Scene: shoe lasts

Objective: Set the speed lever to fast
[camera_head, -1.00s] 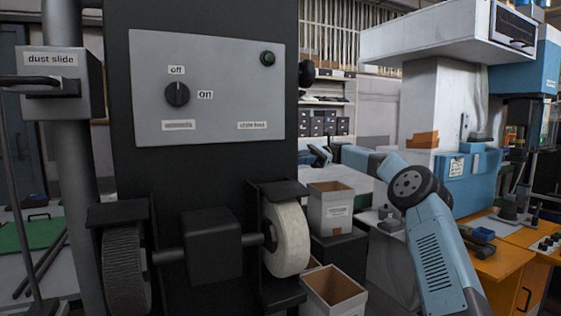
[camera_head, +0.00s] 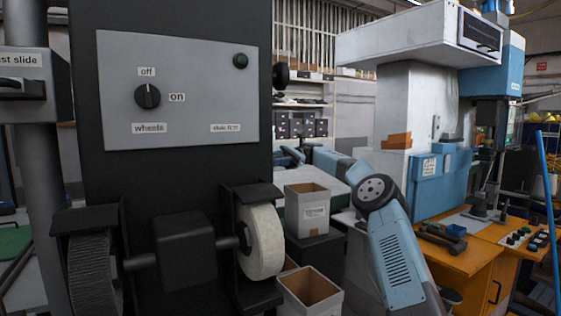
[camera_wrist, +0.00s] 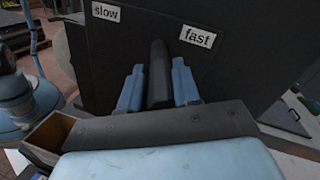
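The speed lever (camera_wrist: 158,75) is a dark bar standing out from a black panel in the wrist view. It lies between the label "slow" (camera_wrist: 106,12) at upper left and the label "fast" (camera_wrist: 198,38) at right, closer to "fast". My gripper (camera_wrist: 158,88) has its blue fingers apart, one on each side of the lever. A narrow gap shows on the left; the right finger is very close to the lever, and I cannot tell whether it touches. In the head view my gripper and the lever are out of sight.
The black machine carries a grey panel (camera_head: 198,130) with an off/on knob (camera_head: 147,96) and a pale wheel (camera_head: 261,242). White boxes (camera_head: 307,211) stand right of it. An orange bench (camera_head: 462,262) with a blue and white machine is at right.

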